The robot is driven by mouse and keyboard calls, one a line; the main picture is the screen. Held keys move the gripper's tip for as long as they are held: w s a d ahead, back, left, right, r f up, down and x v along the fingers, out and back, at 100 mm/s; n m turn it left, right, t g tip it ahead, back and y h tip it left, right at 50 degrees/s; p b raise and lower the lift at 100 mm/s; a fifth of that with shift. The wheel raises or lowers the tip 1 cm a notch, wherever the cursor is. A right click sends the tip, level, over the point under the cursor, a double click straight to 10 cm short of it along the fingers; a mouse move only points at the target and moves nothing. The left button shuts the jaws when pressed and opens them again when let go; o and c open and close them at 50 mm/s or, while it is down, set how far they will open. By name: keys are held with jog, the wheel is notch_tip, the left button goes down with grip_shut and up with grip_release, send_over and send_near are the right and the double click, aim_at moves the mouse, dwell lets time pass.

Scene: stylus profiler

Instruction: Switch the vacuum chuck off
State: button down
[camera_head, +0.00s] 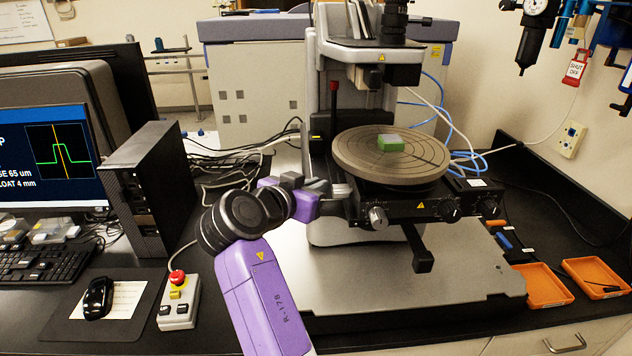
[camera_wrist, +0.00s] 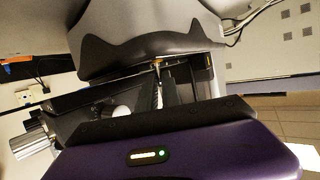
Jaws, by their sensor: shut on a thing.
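The profiler's round grey chuck (camera_head: 350,150) carries a small green sample (camera_head: 390,144). My gripper (camera_head: 335,191) is at the left side of the stage housing below the chuck, shut on a small silver part there. This may be the vacuum chuck switch, but the fingers hide most of it and its setting does not show. In the wrist view my gripper (camera_wrist: 165,95) reaches under the dark overhanging part, and what lies between the fingertips is dim and hard to make out.
A silver knob (camera_head: 376,217) sticks out from the stage front, and it shows in the wrist view (camera_wrist: 32,138). A dark lever (camera_head: 422,250) hangs below. A control box (camera_head: 178,305) with a red button lies left of my arm. Orange trays (camera_head: 545,287) are at right.

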jog(key=g+p, duration=0.1)
jog(key=w+n+g+p, duration=0.1)
jog(key=shift+r+g+y, duration=0.3)
jog(key=shift+r+g, duration=0.1)
jog(key=shift+w+f+n+g+p, duration=0.1)
jog(key=shift+w+n+g+p, duration=0.35)
jog(key=shift+g+p, duration=0.35)
jog(key=c, duration=1.5)
grip_release()
jog(key=shift+c, duration=0.2)
jog(key=shift+s+a, duration=0.1)
jog(key=b+v, duration=0.2)
jog(key=v, duration=0.5)
jog(key=shift+r, duration=0.3)
jog(key=shift+s+a, duration=0.1)
jog(key=shift+s, duration=0.05)
